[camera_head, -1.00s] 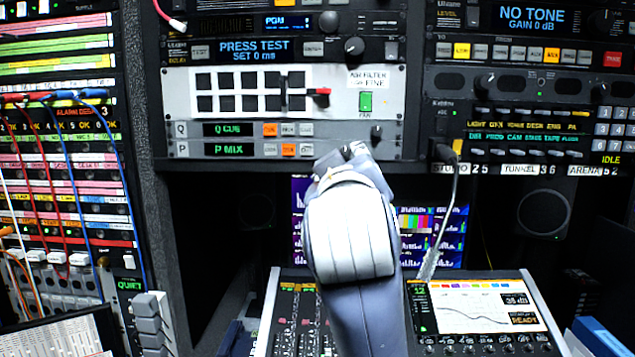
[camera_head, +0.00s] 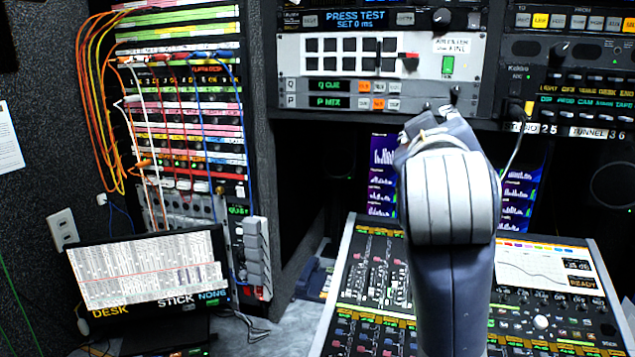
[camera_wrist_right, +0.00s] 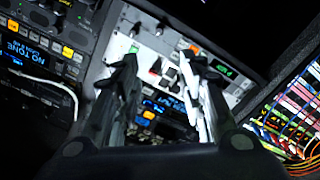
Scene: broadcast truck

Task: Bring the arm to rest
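My right arm (camera_head: 450,200) rises from the bottom of the head view, in front of the mixing desk. Its gripper (camera_head: 432,112) is at the far end, just below the white button panel (camera_head: 300,68), mostly hidden behind the wrist. In the right wrist view the two dark fingers of my right gripper (camera_wrist_right: 160,62) stand apart, with nothing held between them. The rack front shows in the gap, tilted and upside down. I cannot tell the exact distance between the fingertips and the rack. My left gripper is in neither view.
The mixing desk (camera_head: 345,265) lies below the arm. The equipment rack (camera_head: 400,18) overhangs it. A patch bay (camera_head: 185,130) with looping cables stands at the left, above a lit monitor (camera_head: 150,270). A dark recess (camera_head: 335,165) opens under the rack.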

